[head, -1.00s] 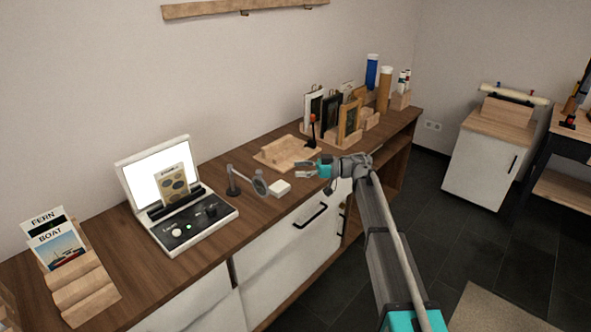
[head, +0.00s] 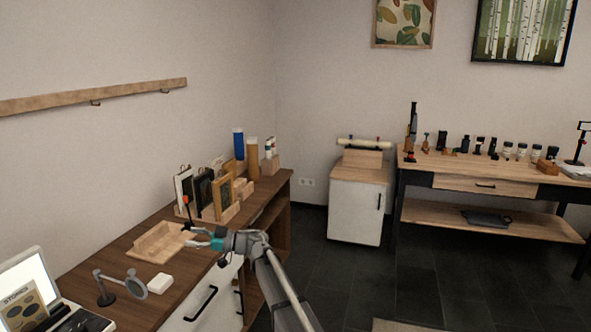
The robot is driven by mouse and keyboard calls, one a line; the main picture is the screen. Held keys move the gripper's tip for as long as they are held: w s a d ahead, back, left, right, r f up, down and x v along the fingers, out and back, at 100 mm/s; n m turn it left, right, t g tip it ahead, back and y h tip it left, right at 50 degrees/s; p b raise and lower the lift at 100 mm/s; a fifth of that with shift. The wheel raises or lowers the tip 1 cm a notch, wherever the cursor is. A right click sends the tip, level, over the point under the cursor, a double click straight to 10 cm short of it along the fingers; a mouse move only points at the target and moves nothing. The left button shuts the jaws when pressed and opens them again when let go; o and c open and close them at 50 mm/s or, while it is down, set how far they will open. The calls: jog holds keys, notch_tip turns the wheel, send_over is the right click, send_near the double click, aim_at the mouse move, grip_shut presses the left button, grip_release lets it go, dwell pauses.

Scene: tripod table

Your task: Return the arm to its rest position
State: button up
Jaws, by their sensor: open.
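My gripper (head: 200,238) is open and empty in the head view. It is at the front edge of the brown wooden counter, close to the right side of a shallow wooden tray (head: 150,243). My arm reaches in from the bottom of the picture, with the wrist over the counter's front edge. I cannot tell the exact height of the fingers above the counter.
On the counter (head: 118,258) stand a magnifier on a stand (head: 136,284), a white block (head: 160,283), a light box (head: 30,285) and framed pictures in a rack (head: 222,198). A white cabinet (head: 353,212) and a workbench (head: 467,185) stand beyond open dark floor (head: 345,275).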

jog(key=w+d+m+t+h, duration=0.4)
jog(key=d+m+t, duration=0.15)
jog(key=d, duration=0.25)
jog(key=w+d+m+t+h, duration=0.3)
jog(key=d+m+t+h, duration=0.15)
jog(key=d+t, duration=0.3)
jog(key=w+d+m+t+h, duration=0.4)
jog(key=d+m+t, duration=0.15)
jog(key=d, duration=0.35)
jog(key=s+d+f+m+h, duration=0.2)
jog(key=d+f+m+h, duration=0.3)
jog(key=d, duration=0.5)
jog(key=s+d+f+m+g+h, duration=0.1)
jog(key=s+d+f+g+h, duration=0.4)
jog(key=s+d+f+g, duration=0.6)
jog(key=s+d+f+n+g+y, duration=0.1)
jog(key=s+f+g, duration=0.2)
jog(key=s, duration=0.8)
jog(key=s+d+f+g+y, duration=0.1)
jog(key=s+f+g+y, duration=0.15)
jog(key=s, duration=0.75)
notch_tip(320, 180, up, 15)
jog(key=h+p, duration=0.1)
jog(key=p, duration=1.4)
jog(key=shift+w+g+p, duration=0.15)
jog(key=shift+g+p, duration=0.15)
